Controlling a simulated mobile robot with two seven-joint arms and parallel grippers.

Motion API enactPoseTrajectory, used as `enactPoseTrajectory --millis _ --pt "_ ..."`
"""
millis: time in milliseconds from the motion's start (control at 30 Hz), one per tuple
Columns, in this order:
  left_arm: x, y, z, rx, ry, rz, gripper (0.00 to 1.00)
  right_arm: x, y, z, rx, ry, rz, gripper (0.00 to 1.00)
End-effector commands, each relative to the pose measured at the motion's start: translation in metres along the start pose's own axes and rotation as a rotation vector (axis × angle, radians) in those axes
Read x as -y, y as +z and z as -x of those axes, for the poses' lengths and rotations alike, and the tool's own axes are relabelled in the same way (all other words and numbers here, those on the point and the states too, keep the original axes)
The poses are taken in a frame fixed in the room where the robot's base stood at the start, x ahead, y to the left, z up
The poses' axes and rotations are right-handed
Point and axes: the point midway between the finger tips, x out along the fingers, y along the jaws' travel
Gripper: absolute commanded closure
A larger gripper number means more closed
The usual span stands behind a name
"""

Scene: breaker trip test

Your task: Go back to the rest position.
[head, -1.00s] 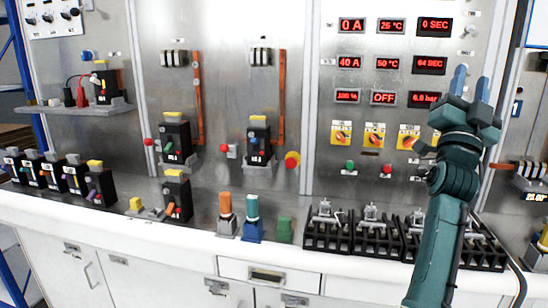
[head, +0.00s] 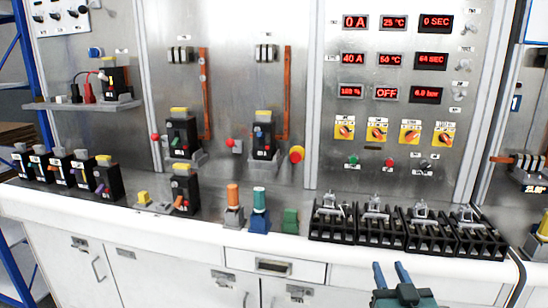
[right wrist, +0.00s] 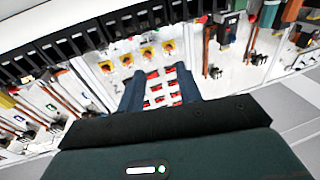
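My right gripper (head: 389,266) shows at the bottom of the head view, in front of the counter's front edge and below the row of black terminal blocks (head: 384,232). Its two blue fingers point up and stand apart, with nothing between them. In the right wrist view the fingers of the gripper (right wrist: 159,72) are also spread, and the panel's red displays (right wrist: 158,88) show in the gap beyond. The gripper touches nothing that I can see. My left gripper is in neither view.
The counter (head: 180,224) carries several black breakers (head: 60,172) at the left, an orange-topped piece (head: 233,205), a teal-topped piece (head: 259,210) and a green block (head: 290,221). The metal control panel (head: 400,185) stands behind. White cabinet doors (head: 160,270) are below.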

Motion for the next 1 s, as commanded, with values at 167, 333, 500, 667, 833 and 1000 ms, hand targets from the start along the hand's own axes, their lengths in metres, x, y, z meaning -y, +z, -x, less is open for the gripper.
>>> enactPoseTrajectory --millis 167,333,500,667,833,1000 --pt "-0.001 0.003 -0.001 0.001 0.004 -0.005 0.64 0.039 0.104 0.093 0.290 -0.129 0.040 0.65" --pt "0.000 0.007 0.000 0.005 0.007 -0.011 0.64 0.069 0.165 0.185 0.518 -0.239 0.047 0.65" --pt "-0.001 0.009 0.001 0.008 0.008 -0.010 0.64 0.087 0.191 0.245 0.654 -0.307 0.041 0.65" --pt "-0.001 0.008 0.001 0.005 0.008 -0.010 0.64 0.092 0.197 0.263 0.692 -0.328 0.038 0.65" --pt "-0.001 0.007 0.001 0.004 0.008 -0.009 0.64 0.092 0.197 0.263 0.692 -0.328 0.038 0.65" --pt "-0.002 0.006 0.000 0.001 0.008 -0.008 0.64 0.092 0.197 0.263 0.692 -0.327 0.038 0.65"
